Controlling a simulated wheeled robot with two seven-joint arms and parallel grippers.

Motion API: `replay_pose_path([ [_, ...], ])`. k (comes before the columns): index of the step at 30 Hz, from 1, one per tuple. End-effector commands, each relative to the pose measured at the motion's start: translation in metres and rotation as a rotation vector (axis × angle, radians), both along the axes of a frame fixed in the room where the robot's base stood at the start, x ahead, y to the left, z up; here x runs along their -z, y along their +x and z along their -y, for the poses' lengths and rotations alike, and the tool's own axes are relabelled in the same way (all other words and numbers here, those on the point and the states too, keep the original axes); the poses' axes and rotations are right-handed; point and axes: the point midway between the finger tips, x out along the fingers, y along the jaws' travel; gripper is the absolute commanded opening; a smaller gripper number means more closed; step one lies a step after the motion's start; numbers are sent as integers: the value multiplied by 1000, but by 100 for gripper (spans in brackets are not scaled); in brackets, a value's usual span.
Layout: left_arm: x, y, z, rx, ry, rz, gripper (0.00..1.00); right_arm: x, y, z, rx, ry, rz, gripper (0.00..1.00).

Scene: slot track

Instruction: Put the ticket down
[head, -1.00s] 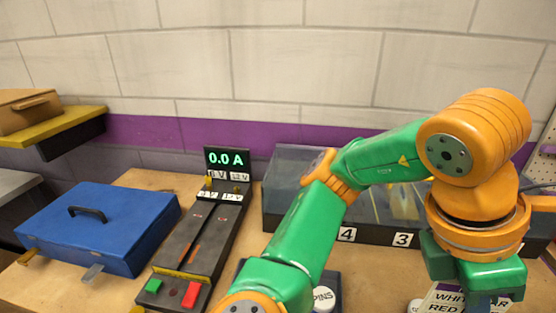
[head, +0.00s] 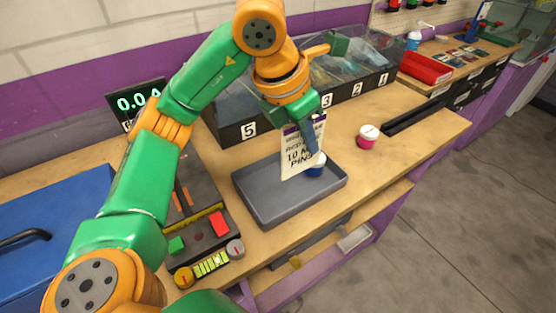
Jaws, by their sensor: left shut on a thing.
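The ticket (head: 298,158) is a white printed card with a purple top band; "10" and "PINS" can be read on it. My left gripper (head: 311,143) is shut on the ticket's upper right part and holds it upright over the grey tray (head: 265,203). The card's lower edge appears close to the tray's back part; I cannot tell whether it touches. My right gripper is not in view.
A slot track panel (head: 203,232) with a lit display stands left of the tray, and a blue case (head: 60,230) is further left. Numbered clear-lidded bins (head: 285,117) stand behind.

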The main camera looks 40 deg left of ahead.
Motion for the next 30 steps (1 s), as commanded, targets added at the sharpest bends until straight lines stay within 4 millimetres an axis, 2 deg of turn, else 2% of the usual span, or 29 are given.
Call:
replay_pose_path([
  [1, 15, -1, -14, -8, 0, -6, 0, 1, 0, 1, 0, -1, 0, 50],
  [3, 32, -2, -27, -6, 1, -6, 0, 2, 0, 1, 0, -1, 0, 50],
  [10, 63, -3, -53, -2, 2, -4, 0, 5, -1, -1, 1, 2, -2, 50],
  [15, 88, -3, -50, 3, 0, -3, 0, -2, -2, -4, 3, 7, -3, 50],
  [26, 95, -2, -50, 2, -2, 0, 0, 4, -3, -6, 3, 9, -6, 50],
  [27, 93, -2, -50, 2, -2, 0, 17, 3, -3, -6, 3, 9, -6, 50],
  [29, 93, -2, -50, 2, -2, 0, 34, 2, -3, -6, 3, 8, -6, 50],
  [30, 93, -2, -50, 2, -2, 0, 37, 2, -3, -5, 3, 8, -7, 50],
])
